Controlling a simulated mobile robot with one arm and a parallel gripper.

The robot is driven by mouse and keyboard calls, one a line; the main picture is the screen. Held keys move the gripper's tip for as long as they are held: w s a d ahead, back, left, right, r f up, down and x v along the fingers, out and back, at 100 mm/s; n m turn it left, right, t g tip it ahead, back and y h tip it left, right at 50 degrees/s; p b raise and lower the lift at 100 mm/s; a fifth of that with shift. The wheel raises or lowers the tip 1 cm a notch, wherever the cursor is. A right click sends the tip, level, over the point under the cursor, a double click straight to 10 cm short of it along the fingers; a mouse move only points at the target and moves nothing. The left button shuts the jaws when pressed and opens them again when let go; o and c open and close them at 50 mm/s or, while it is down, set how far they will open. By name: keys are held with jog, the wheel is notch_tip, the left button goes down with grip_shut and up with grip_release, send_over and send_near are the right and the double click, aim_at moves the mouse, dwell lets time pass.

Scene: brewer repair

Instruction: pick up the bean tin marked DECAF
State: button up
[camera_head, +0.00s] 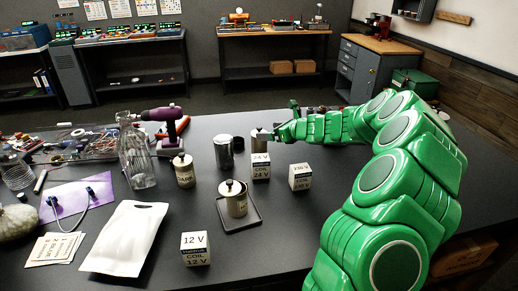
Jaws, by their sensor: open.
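Several metal tins with knobbed lids stand on the dark table, their labels too small to read, so I cannot tell which is DECAF. One tin (184,170) stands left of centre. Another tin (236,200) stands on a small black tray (245,226). A third tin (259,142) stands behind the 24 V box, partly hidden by it. My gripper (277,135) is open, reached out from the right, just right of this third tin. I cannot tell whether it touches it.
A 24 V coil box (261,168), another coil box (301,177) and a 12 V coil box (195,248) stand nearby. The front middle is clear.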

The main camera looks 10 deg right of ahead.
aim_at(259, 145)
jog(key=shift+s+a+x, duration=0.1)
jog(key=shift+x, duration=0.95)
jog(key=shift+s+a+x, duration=0.1)
jog(key=shift+a+x, duration=0.05)
jog(key=shift+x, duration=0.95)
jog(key=shift+s+a+x, duration=0.1)
jog(key=shift+s+x, duration=0.05)
jog(key=shift+x, duration=0.9)
jog(key=shift+f, duration=0.1)
grip_shut()
